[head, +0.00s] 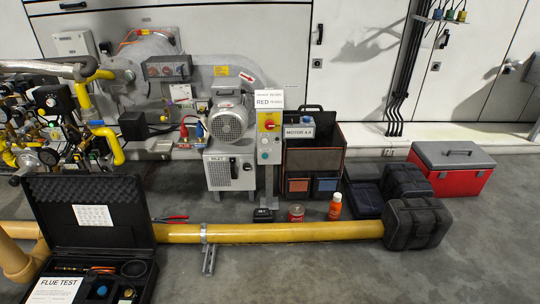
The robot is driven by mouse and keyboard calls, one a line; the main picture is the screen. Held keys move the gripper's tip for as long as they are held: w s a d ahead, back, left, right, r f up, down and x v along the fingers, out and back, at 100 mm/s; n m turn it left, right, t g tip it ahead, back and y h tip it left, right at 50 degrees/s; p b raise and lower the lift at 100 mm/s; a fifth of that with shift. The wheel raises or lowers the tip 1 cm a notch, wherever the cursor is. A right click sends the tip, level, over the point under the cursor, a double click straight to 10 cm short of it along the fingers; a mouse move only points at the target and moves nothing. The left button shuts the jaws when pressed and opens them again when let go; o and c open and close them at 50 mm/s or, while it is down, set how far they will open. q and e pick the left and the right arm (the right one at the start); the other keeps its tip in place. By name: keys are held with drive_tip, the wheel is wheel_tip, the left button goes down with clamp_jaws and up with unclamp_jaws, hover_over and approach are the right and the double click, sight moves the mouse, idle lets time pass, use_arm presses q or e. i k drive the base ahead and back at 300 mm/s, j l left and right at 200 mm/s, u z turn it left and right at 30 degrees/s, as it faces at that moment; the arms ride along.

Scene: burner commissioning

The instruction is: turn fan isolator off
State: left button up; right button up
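The likely fan isolator is a red rotary knob on a yellow plate (269,124), on a narrow grey post-mounted panel right of the fan motor. The knob's exact position is too small to read. Small buttons and a green one (264,156) sit below it on the same panel. A white sign (269,99) with the word RED is just above it. The grey finned fan motor (229,121) stands to its left, over a white box marked INLET (230,170). Neither of my grippers shows in the head view.
A yellow pipe (290,232) runs low across the floor in front of the panel. A black tool bag (313,155) stands right of the post. A red can (296,213), an orange bottle (335,206), black cases (417,222) and a red toolbox (450,170) are nearby.

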sight(269, 124)
drive_tip(key=i+z, duration=0.25)
drive_tip(key=z, duration=0.15)
drive_tip(key=i+z, duration=0.3)
drive_tip(key=z, duration=0.15)
